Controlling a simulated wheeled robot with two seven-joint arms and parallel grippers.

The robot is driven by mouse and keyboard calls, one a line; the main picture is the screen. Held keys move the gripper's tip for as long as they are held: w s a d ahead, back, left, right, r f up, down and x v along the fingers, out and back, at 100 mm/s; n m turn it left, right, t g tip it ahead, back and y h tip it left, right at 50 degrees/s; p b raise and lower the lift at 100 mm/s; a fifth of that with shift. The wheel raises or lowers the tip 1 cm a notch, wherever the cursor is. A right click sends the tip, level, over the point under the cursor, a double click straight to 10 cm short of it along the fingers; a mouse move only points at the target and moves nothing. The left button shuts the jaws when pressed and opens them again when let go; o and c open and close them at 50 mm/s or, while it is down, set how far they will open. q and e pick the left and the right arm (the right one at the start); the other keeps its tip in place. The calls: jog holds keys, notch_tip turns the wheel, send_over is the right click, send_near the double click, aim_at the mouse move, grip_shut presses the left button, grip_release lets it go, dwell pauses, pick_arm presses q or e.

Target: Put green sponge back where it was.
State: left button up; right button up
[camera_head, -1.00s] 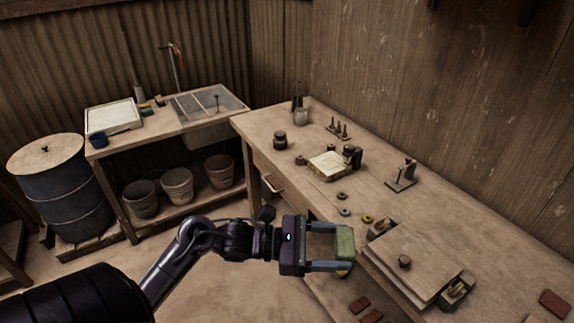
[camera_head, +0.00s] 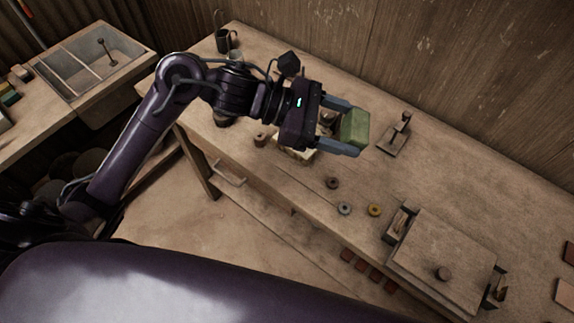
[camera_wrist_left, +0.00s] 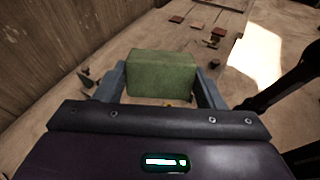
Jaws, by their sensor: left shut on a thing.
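The green sponge (camera_head: 355,129) is a block held between the two fingers of my left gripper (camera_head: 350,128). It is above the wooden workbench in the head view, in front of the bench's back part. In the left wrist view the sponge (camera_wrist_left: 162,74) sits between the fingertips of my left gripper (camera_wrist_left: 163,85). My left gripper is shut on it. A pale block-like thing (camera_head: 296,153) on the bench is partly hidden behind my gripper. My right gripper is not in view.
The workbench (camera_head: 290,190) carries a press with a flat wooden board (camera_head: 440,255), several small rings including a yellow one (camera_head: 375,210), and a small metal stand (camera_head: 396,136). Reddish tiles lie at the right edge and below the bench.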

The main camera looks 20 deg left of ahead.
pick_arm(q)
jog(key=s+d+r+m+g+y, duration=0.2)
jog(key=s+d+y, duration=0.15)
jog(key=d, duration=0.35)
jog(key=n+y+p, duration=0.4)
jog(key=n+y, duration=0.7)
jog(key=n, duration=0.4)
send_over(288, 173)
notch_tip(288, 173, down, 5)
jog(key=shift+g, duration=0.3)
notch_tip(288, 173, down, 15)
jog(key=shift+d+f, duration=0.1)
jog(key=shift+f, duration=0.1)
notch_tip(288, 173, down, 4)
jog(key=shift+f+b, duration=0.15)
jog(key=shift+b, duration=0.65)
jog(key=o, duration=0.9)
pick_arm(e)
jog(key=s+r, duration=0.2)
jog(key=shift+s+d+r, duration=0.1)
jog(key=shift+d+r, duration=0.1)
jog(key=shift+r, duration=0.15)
